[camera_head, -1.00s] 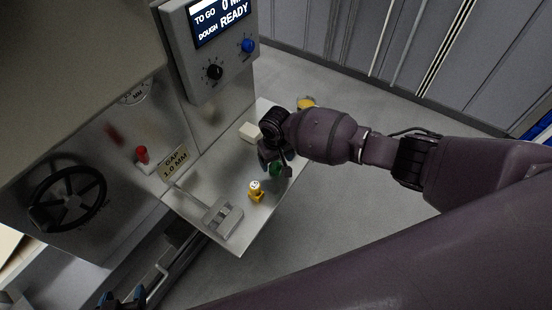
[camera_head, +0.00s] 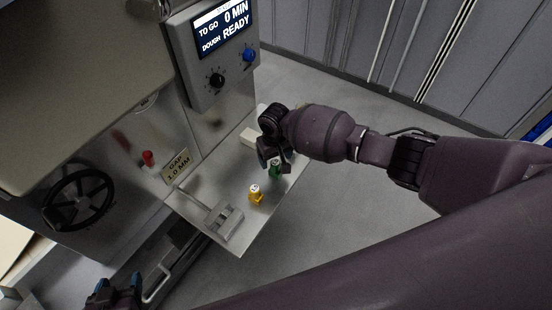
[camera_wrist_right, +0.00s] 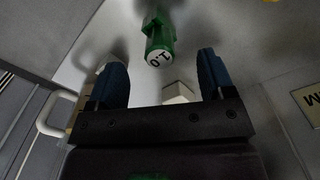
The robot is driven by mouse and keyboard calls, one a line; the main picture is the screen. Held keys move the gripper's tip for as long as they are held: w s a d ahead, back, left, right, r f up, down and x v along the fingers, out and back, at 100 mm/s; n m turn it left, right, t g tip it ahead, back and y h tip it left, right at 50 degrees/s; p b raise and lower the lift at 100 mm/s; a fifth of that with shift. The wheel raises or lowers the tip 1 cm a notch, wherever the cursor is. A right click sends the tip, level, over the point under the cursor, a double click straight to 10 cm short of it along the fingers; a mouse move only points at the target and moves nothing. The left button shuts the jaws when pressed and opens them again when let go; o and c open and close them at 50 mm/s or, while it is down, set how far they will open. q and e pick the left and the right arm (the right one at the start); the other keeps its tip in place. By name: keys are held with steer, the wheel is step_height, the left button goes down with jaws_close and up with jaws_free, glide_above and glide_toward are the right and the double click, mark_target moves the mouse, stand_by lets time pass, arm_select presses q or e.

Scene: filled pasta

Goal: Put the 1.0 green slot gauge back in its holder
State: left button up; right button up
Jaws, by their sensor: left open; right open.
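The green slot gauge (camera_head: 275,171) is at the right part of the metal shelf, just below my right gripper (camera_head: 274,158). In the right wrist view the gauge (camera_wrist_right: 158,38) shows its round white end marked 1.0, beyond and between the fingertips. The fingers are open, with gaps on both sides of the gauge. A grey slotted block (camera_head: 222,222) sits at the shelf's near end; I cannot tell whether it is the holder. My left gripper (camera_head: 115,292) is open at the lower left, far from the gauge.
A yellow gauge (camera_head: 255,195) stands between the green one and the grey block. A pale block (camera_head: 249,137) lies at the shelf's back; it also shows in the right wrist view (camera_wrist_right: 178,93). The machine panel (camera_head: 212,48) and GAP 1.0 MM sign (camera_head: 178,167) border the shelf (camera_head: 238,241).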

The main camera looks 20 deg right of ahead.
steer(key=shift+r+p, duration=1.15)
steer(key=shift+r, duration=0.55)
arm_select(q)
steer(key=r, duration=0.3)
steer(key=shift+w+r, duration=0.3)
steer(key=shift+w, duration=0.05)
arm_select(e)
steer(key=shift+f, duration=0.1)
arm_select(q)
steer(key=shift+f, duration=0.1)
steer(key=shift+s+a+f+p, duration=0.1)
steer(key=shift+s+f+p, duration=0.1)
steer(key=shift+s+p, duration=0.35)
steer(key=shift+s+a+f+p, duration=0.1)
steer(key=shift+s+f+p, duration=0.1)
steer(key=shift+s+p, duration=0.35)
arm_select(e)
step_height(320, 180, up, 11)
steer(key=shift+f, duration=0.1)
